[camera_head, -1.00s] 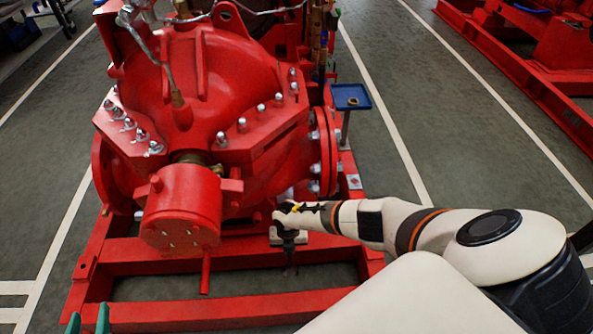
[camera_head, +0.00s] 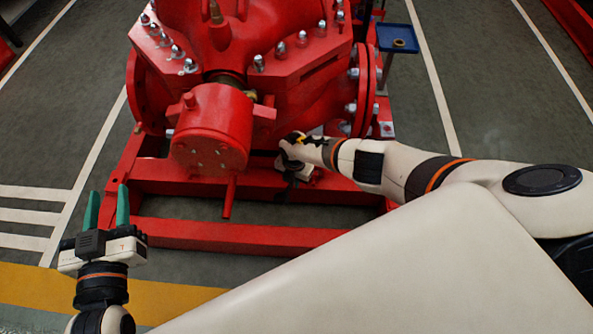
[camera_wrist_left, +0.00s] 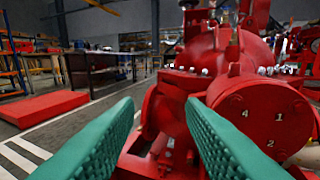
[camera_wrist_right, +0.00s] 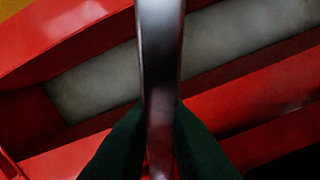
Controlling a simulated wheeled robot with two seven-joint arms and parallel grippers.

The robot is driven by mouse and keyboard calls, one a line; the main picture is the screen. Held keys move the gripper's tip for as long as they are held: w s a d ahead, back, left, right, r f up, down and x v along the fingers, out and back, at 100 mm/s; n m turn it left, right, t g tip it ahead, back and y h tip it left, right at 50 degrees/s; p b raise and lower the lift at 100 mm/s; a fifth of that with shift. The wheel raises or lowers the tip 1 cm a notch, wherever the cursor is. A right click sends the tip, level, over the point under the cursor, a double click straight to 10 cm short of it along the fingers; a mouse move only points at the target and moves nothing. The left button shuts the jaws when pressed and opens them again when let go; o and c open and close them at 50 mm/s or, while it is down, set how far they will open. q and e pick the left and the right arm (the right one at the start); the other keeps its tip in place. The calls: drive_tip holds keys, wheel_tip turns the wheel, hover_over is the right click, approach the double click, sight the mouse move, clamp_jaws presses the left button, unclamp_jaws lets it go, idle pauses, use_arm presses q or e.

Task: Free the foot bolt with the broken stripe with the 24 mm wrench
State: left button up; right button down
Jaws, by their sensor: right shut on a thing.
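My right gripper (camera_head: 292,180) is at the pump base, below and right of the pump's round red housing. In the right wrist view its green fingers (camera_wrist_right: 162,135) are shut on a long shiny metal bar, which looks like the wrench (camera_wrist_right: 161,50). The bar runs up out of that picture, so its working end and size mark are hidden. My left gripper (camera_head: 108,198) is open and empty, in front of the base at the left; its spread fingers also show in the left wrist view (camera_wrist_left: 160,110). No foot bolt stripe can be made out.
The red pump (camera_head: 300,80) stands on a red base frame (camera_head: 250,237). A blue tray (camera_head: 397,39) with a small ring-like part stands behind the right flange. The round housing (camera_wrist_left: 262,115) bears numbers. Floor left of the base is clear.

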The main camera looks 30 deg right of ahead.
use_arm(q)
drive_tip(key=shift+r, duration=0.1)
idle(0.4)
use_arm(e)
drive_tip(key=shift+f+b, duration=0.3)
drive_tip(key=shift+b, duration=0.05)
use_arm(q)
drive_tip(key=shift+d+r+t+h, duration=0.2)
drive_tip(key=shift+r+t+h, duration=0.2)
drive_tip(key=shift+r+t, duration=0.65)
use_arm(e)
drive_tip(key=shift+f, duration=0.1)
use_arm(q)
drive_tip(key=shift+r, duration=0.4)
use_arm(e)
drive_tip(key=shift+f, duration=0.1)
use_arm(q)
drive_tip(key=shift+s+d+r+t+b, duration=0.1)
drive_tip(key=shift+r+t+b, duration=0.1)
drive_tip(key=shift+r+t, duration=0.25)
drive_tip(key=shift+s+d+r+t+b, duration=0.15)
drive_tip(key=shift+r+t, duration=0.15)
drive_tip(key=shift+r, duration=0.25)
use_arm(e)
drive_tip(key=shift+f, duration=0.2)
use_arm(q)
drive_tip(key=shift+w, duration=0.1)
use_arm(e)
drive_tip(key=shift+s, duration=0.1)
